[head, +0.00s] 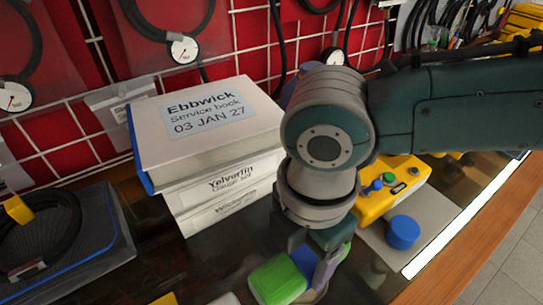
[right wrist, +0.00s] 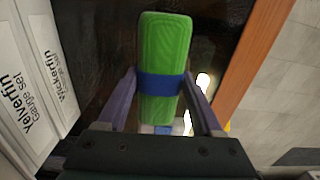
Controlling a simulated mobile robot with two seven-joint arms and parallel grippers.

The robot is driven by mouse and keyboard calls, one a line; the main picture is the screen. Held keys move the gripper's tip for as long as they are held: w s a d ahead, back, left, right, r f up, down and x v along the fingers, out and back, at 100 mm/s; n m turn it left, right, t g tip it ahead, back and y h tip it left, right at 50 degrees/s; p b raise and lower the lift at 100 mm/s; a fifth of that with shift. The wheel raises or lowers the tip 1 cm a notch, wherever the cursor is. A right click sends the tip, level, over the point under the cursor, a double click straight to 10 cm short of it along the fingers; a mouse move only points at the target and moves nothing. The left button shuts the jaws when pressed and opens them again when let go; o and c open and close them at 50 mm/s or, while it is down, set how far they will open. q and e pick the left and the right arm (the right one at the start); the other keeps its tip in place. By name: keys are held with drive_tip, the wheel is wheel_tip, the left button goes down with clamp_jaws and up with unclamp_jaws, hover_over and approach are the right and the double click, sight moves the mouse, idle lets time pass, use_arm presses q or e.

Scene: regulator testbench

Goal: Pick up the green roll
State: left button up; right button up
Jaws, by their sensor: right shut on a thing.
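The green roll (head: 279,281), with a blue band around its middle, is at the bottom centre of the head view. My right gripper (head: 312,262) is shut on it and partly hides it. In the right wrist view, the two fingers of the gripper (right wrist: 160,86) grip the green roll (right wrist: 164,48) from both sides at its blue band. I cannot tell how far the roll is from the table surface. My left gripper is not in view.
A stack of boxed books (head: 205,130) stands left of my right arm. A yellow control box (head: 392,190) and a blue round knob (head: 403,232) are to the right. A dark case with a coiled cable (head: 90,245) lies left. The dark table (head: 170,262) is partly clear in front of the books.

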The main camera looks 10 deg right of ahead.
drive_tip(key=c, duration=0.8)
drive_tip(key=shift+r, duration=0.15)
